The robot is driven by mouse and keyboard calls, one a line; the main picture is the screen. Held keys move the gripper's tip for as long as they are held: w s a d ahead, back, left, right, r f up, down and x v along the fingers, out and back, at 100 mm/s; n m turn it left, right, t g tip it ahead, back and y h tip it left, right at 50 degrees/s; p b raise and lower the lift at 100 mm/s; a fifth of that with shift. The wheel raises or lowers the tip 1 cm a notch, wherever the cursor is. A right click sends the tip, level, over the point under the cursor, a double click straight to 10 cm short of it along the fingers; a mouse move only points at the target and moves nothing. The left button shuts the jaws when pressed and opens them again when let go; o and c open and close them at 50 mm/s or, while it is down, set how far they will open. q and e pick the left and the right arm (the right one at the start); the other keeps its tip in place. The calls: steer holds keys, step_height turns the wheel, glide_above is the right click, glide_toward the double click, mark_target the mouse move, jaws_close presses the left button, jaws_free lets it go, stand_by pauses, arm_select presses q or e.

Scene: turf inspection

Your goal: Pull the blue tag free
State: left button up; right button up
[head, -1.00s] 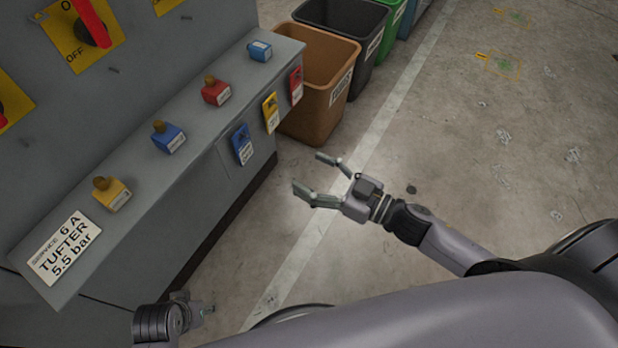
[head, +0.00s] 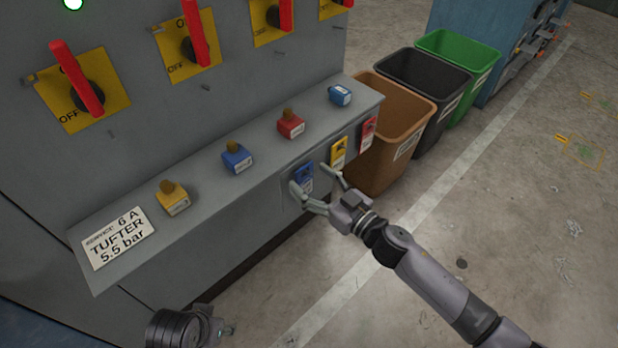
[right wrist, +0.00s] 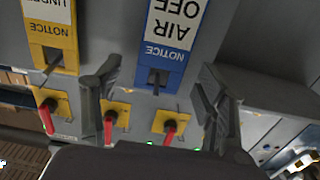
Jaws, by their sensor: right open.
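The blue tag (head: 305,172) hangs on the front face of the grey machine's ledge, left of a yellow tag (head: 338,153) and a red tag (head: 367,135). In the right wrist view the blue tag (right wrist: 173,38) reads "AIR OFF" and "NOTICE", upside down, and has a dark slot. My right gripper (head: 312,180) is open in front of the blue tag, one finger to each side. My left gripper (head: 222,328) shows only partly at the bottom edge.
Padlock-like blocks in yellow (head: 173,199), blue (head: 237,159) and red (head: 291,126) stand on the ledge with a small blue block (head: 340,95). A brown bin (head: 390,150) stands just right of the ledge. Floor to the right is open.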

steer(key=shift+w+a, duration=0.5)
steer(key=shift+w, duration=0.05)
steer(key=shift+c, duration=0.2)
steer(key=c, duration=1.2)
